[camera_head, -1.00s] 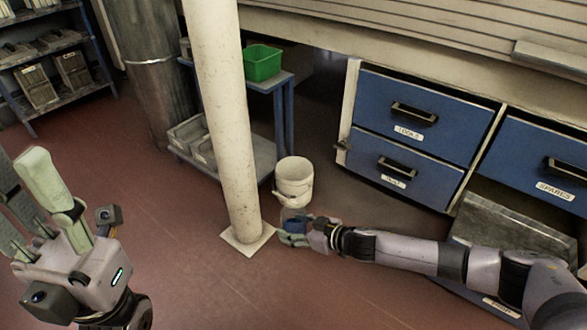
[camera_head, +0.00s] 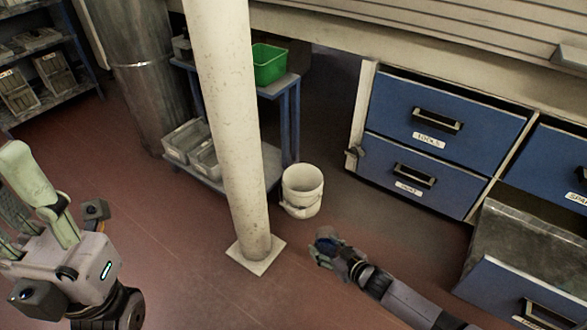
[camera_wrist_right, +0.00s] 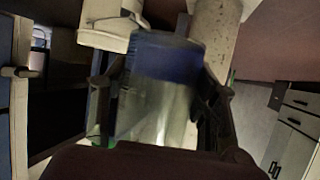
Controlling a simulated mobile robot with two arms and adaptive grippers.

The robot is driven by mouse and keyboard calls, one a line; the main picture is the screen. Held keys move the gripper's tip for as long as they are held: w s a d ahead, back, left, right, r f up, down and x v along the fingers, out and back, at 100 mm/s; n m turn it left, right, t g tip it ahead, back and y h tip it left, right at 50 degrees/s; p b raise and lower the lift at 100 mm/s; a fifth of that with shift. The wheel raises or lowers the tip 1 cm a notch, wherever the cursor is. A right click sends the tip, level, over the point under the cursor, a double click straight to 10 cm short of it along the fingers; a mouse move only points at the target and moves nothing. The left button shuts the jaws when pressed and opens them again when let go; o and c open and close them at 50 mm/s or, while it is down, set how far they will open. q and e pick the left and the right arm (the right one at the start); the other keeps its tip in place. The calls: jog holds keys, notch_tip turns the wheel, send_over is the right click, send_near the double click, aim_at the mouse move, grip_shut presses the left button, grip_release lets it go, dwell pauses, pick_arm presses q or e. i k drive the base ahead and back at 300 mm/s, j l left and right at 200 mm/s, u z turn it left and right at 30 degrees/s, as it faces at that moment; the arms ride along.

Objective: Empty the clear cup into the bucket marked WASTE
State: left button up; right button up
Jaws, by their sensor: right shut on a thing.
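A pale bucket (camera_head: 302,192) stands on the floor right of the white post; no marking on it is readable. It also shows at the top of the right wrist view (camera_wrist_right: 105,28). My right gripper (camera_head: 325,252) is shut on the clear cup (camera_wrist_right: 150,108), in front of the bucket and apart from it in the head view. Part of the cup looks deep blue (camera_wrist_right: 168,58); whether this is contents or a band I cannot tell. The cup is mostly hidden in the head view. My left gripper (camera_head: 35,195) is raised at the left edge, open and empty.
A white post (camera_head: 235,150) with a square base plate stands left of the bucket. A blue trolley (camera_head: 285,92) carries a green bin (camera_head: 269,65). Blue drawers (camera_head: 420,125) line the right, with an open drawer (camera_head: 520,297) low down. The floor in front is clear.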

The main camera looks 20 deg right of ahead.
aim_at(302, 185)
jog(key=i+j, duration=0.25)
jog(key=i, duration=0.25)
jog(key=i+j, duration=0.25)
jog(key=i, duration=0.2)
